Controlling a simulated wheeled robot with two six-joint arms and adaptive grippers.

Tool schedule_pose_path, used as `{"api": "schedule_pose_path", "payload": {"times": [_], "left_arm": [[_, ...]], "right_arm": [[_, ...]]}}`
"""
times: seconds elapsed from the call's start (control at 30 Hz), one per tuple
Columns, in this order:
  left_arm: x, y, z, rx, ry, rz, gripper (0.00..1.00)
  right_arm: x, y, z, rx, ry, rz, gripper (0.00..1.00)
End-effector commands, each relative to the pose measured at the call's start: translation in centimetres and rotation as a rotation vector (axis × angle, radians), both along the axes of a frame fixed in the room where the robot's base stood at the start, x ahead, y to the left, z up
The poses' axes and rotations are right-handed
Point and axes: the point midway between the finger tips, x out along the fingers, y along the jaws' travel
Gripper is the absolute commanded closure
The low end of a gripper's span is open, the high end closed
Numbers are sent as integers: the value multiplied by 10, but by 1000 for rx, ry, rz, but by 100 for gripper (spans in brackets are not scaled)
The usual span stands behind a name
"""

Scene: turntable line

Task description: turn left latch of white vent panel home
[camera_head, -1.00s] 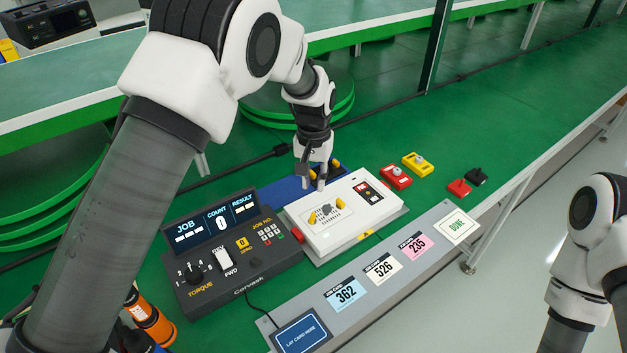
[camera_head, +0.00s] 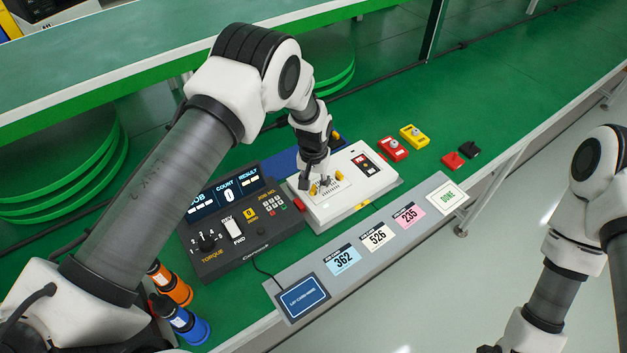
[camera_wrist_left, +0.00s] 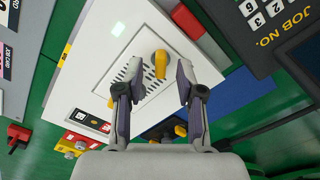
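The white vent panel (camera_head: 361,205) lies on the bench to the right of the control box, and its slotted vent (camera_wrist_left: 131,75) shows in the left wrist view. Its left latch, a yellow knob (camera_wrist_left: 160,65), stands between my left gripper's fingertips in that view. My left gripper (camera_head: 316,184) is open, low over the panel at this latch. I cannot tell whether a finger touches it. The other yellow latch (camera_head: 339,175) is on the far side of the vent, outside the fingers. My right arm is at the right edge; its gripper is out of view.
The torque control box (camera_head: 238,240) stands close on the left. A blue tray (camera_head: 283,162) lies behind the panel. Red (camera_head: 393,150) and yellow (camera_head: 414,137) blocks are to the right. A grey card strip (camera_head: 323,277) runs along the front. Orange and blue tools stand near my left arm.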

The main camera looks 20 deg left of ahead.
Motion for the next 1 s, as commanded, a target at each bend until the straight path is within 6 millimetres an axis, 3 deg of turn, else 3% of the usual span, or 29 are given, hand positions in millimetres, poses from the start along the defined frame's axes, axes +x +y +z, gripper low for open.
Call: {"api": "schedule_pose_path", "payload": {"times": [0.3,0.33,0.43,1.0], "left_arm": [[0,0,-11,0,-1,0,62],[0,0,-11,0,-1,0,66],[0,0,-10,0,-1,0,100],[0,0,-12,0,0,-85,100]], "right_arm": [[0,0,3,0,0,0,60],[0,0,3,0,0,0,60],[0,0,3,0,0,0,60],[0,0,-3,0,0,0,60]]}}
